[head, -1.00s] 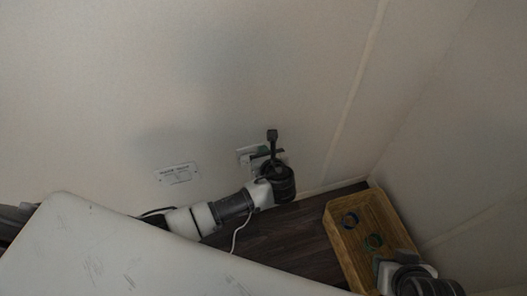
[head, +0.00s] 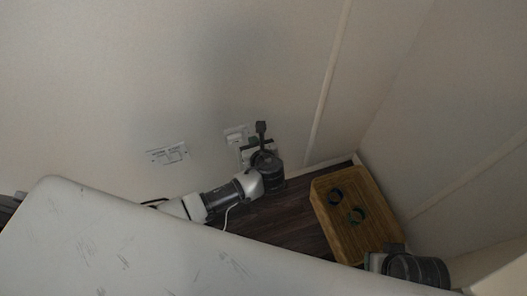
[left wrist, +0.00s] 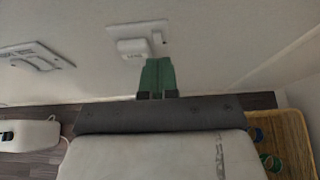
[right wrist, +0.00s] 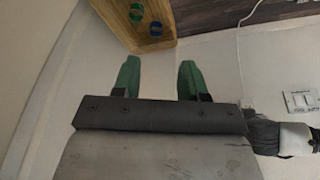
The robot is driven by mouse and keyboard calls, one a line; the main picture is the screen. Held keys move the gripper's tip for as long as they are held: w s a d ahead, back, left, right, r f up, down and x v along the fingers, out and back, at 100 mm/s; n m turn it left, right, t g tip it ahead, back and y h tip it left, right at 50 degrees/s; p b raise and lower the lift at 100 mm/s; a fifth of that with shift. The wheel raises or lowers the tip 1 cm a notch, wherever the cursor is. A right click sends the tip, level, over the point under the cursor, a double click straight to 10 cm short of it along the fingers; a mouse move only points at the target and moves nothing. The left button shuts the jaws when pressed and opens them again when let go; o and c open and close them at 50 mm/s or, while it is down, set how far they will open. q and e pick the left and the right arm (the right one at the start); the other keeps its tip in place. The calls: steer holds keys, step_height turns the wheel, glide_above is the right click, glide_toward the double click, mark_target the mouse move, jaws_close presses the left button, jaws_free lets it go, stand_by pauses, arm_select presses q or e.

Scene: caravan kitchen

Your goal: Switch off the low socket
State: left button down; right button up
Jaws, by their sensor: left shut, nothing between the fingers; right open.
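A white socket plate (head: 237,134) is on the wall, low down near the floor. In the left wrist view the socket plate (left wrist: 150,31) carries a raised white block, which stands just beyond my fingertips. My left gripper (head: 253,142) is shut and empty, its green fingers (left wrist: 157,62) side by side just below and right of the block. I cannot tell whether they touch it. The switch position is too small to read. My right gripper (right wrist: 159,75) is open and empty, away from the socket; its arm end shows at the lower right of the head view.
A second white wall plate (head: 168,154) with two raised parts is left of the socket. A wooden tray (head: 322,211) with dark and green rings stands on the dark floor (head: 290,225) at right. A white worktop (head: 120,240) fills the lower left, over my left arm.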

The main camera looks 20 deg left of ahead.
arm_select(q)
steer(key=r+p+v, duration=0.1)
steer(key=p+v, duration=0.1)
steer(key=v, duration=0.5)
steer(key=shift+r+p, duration=0.35)
steer(key=shift+r, duration=0.05)
arm_select(e)
steer(key=s+x, duration=0.2)
steer(key=x, duration=0.8)
steer(key=shift+a+f+g, duration=0.2)
steer(key=shift+f+g, duration=0.1)
steer(key=shift+f, duration=0.2)
arm_select(q)
steer(key=shift+a, duration=0.15)
arm_select(e)
steer(key=shift+w, duration=0.15)
